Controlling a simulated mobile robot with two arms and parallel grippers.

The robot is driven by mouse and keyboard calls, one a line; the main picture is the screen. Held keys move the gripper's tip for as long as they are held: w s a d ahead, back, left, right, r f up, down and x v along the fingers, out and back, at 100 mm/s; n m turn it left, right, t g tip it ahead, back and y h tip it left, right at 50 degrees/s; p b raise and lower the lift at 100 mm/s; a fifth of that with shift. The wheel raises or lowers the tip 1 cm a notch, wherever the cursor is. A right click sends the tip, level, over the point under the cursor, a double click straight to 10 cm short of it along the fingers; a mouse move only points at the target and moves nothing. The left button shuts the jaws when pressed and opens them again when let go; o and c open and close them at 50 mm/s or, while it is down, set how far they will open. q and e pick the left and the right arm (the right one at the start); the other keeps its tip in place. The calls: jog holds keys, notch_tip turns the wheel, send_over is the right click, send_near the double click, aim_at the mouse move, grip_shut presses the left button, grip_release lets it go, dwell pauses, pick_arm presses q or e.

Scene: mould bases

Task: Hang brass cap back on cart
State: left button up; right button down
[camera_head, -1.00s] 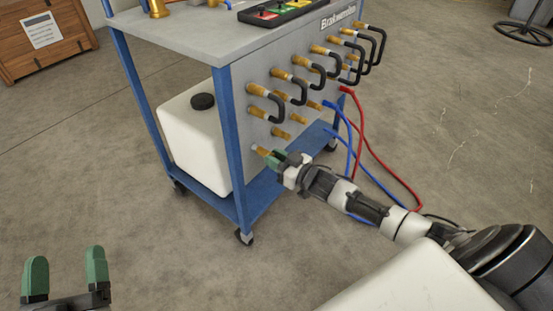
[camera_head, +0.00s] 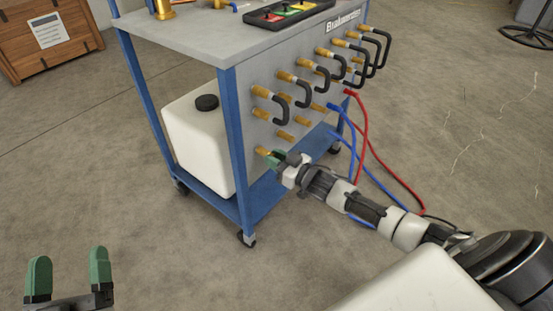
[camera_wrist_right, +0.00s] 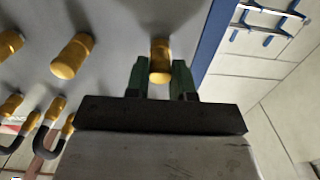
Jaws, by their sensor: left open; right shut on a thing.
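The cart (camera_head: 190,42) has a grey side panel with rows of brass fittings, several with black hoses. My right gripper (camera_head: 276,158) is at the lowest fitting nearest the cart's blue corner post. It is shut on a brass cap (camera_head: 264,151), which also shows between the green fingers in the right wrist view (camera_wrist_right: 160,62). The cap's far end is at the panel; I cannot tell whether it is fixed there or only touching. My left gripper (camera_head: 69,275) is open and empty, low at the left, away from the cart.
A white tank (camera_head: 196,140) with a black lid stands on the cart's lower shelf. Red hoses (camera_head: 371,150) and blue hoses (camera_head: 349,135) hang near my right arm. A wooden crate (camera_head: 45,40) is at the back left. The floor in front is clear.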

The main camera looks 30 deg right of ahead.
jog(key=shift+r, duration=0.1)
pick_arm(q)
jog(key=shift+r, duration=0.1)
pick_arm(e)
jog(key=shift+c, duration=2.4)
grip_release()
pick_arm(q)
jog(key=s+a+f+g+y+p, duration=0.1)
jog(key=f+g+y+p, duration=0.1)
jog(key=f+g, duration=0.3)
jog(key=s+a+f+g+y+p, duration=0.1)
jog(key=s+a+f+g+p, duration=0.1)
jog(key=f+g, duration=0.4)
jog(key=shift+f+y, duration=0.4)
jog(key=shift+f, duration=0.1)
pick_arm(e)
jog(key=v, duration=0.7)
